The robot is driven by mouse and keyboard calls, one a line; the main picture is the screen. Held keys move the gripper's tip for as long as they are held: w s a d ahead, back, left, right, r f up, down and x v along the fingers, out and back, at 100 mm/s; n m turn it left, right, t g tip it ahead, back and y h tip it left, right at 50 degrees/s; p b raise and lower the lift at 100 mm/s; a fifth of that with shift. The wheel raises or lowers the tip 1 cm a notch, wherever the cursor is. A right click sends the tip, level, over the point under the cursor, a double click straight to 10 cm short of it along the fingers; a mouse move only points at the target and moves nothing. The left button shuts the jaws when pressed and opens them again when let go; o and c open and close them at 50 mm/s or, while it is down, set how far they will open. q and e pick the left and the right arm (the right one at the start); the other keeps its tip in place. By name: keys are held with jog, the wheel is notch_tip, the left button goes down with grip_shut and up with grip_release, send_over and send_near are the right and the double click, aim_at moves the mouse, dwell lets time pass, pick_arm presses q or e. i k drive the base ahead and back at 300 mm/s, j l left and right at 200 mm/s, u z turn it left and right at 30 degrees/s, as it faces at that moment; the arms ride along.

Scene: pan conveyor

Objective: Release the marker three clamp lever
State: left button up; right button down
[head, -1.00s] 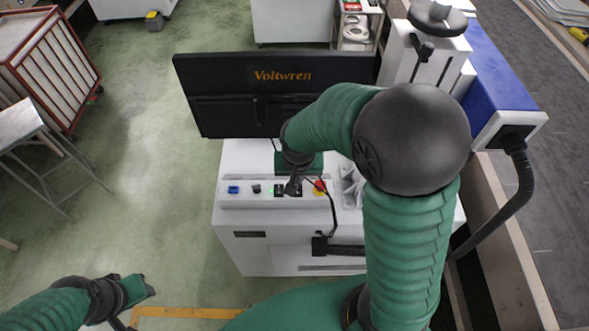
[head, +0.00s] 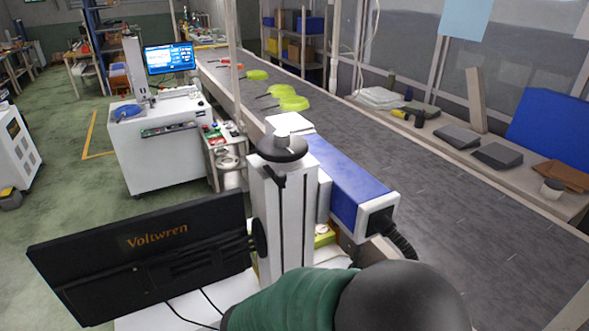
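The near marking machine has a white upright column (head: 268,225) with a dark round handwheel (head: 282,148) on top. A small black lever (head: 275,180) sits on the column just under the handwheel. A blue and white marking head (head: 345,185) reaches from the column toward the conveyor. I cannot read a marker number on it. My green arm with its dark round joint crosses the bottom of the head view in front of the machine. Both of my grippers are outside the view.
The black Voltwren monitor (head: 150,255) stands left of the column. The conveyor (head: 430,200) runs along the right, with yellow-green pans (head: 293,103) farther up. Another white machine (head: 155,155) stands beyond. Green floor is open at left.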

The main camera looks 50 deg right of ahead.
aim_at(280, 178)
jog(key=z, duration=1.45)
